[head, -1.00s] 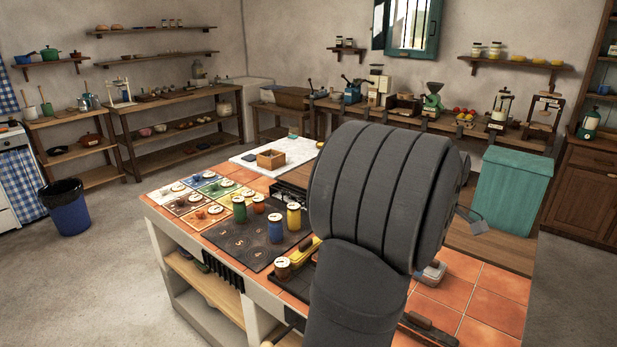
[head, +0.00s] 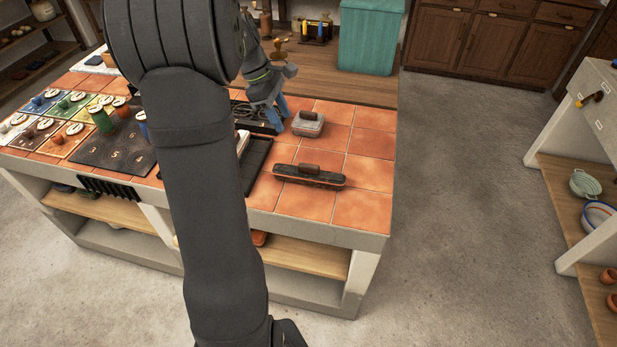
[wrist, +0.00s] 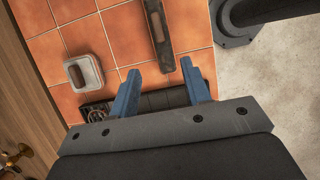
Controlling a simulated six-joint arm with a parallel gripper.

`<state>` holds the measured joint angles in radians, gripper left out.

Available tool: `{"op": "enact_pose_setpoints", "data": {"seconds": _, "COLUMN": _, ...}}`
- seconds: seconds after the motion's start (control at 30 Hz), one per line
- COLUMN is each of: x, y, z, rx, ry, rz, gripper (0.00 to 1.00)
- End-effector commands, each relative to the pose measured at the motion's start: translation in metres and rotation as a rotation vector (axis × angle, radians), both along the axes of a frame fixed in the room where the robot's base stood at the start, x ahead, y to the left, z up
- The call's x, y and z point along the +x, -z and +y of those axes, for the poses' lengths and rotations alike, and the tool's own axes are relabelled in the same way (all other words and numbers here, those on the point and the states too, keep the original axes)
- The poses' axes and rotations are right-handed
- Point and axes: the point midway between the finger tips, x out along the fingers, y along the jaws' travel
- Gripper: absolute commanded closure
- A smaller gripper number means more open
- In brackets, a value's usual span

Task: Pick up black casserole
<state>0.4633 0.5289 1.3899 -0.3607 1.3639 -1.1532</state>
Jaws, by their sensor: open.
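I cannot pick out a black casserole for certain in either current view. My gripper (head: 274,112) is above the tiled counter, pointing down, near the small grey lidded box. In the wrist view my gripper (wrist: 161,66) shows two blue fingers spread apart with nothing between them. Beyond the fingertips lies a long dark block with a wooden handle (wrist: 158,30); it also shows in the head view (head: 309,175). My arm hides part of the counter in the head view.
The grey box (head: 308,123) sits on the terracotta tiles (head: 365,172). A dark mat with a green jar (head: 101,120) is at left. A teal bin (head: 372,36) stands behind. Open shelving with bowls (head: 584,184) is at right. The floor between is clear.

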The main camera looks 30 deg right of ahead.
Motion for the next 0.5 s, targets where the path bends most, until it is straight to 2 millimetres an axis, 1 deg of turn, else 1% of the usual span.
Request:
{"op": "enact_pose_setpoints", "data": {"seconds": 0.07, "x": 0.001, "y": 0.006, "z": 0.001, "rx": -0.016, "ry": -0.003, "rz": 0.012, "gripper": 0.56}}
{"op": "enact_pose_setpoints", "data": {"seconds": 0.17, "x": -0.004, "y": 0.02, "z": -0.003, "rx": -0.019, "ry": 0.0, "rz": 0.014, "gripper": 0.56}}
{"op": "enact_pose_setpoints", "data": {"seconds": 0.5, "x": -0.024, "y": 0.087, "z": -0.024, "rx": -0.016, "ry": 0.0, "rz": 0.014, "gripper": 0.56}}
